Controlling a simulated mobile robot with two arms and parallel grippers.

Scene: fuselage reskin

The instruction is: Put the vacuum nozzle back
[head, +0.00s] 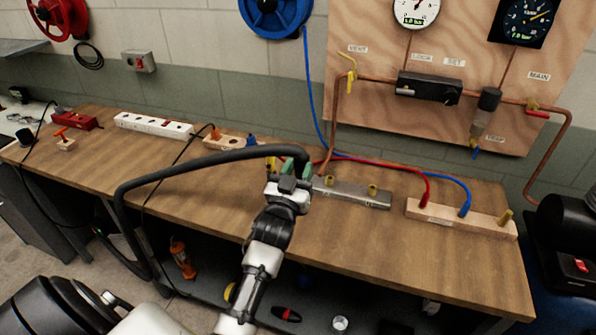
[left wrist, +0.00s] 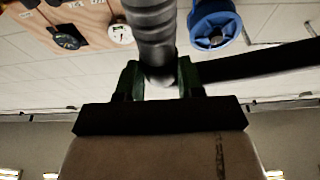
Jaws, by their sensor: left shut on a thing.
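My left gripper (head: 295,167) is over the back middle of the workbench. Its green fingers are shut on a grey ribbed piece at the end of the black vacuum hose (head: 205,160). In the left wrist view this ribbed piece (left wrist: 150,30), which I take for the vacuum nozzle or its cuff, sits between the two fingers (left wrist: 158,80). The hose arches left from the gripper and drops over the bench's front edge. The nozzle's tip is hidden in the head view. I cannot make out the nozzle's holder. My right gripper is in neither view.
On the workbench (head: 170,172), a metal bar with brass fittings (head: 352,191) lies just right of the gripper. A wooden block with red and blue hose ends (head: 460,218) is farther right. A white power strip (head: 153,125) lies at the back left. The front middle is clear.

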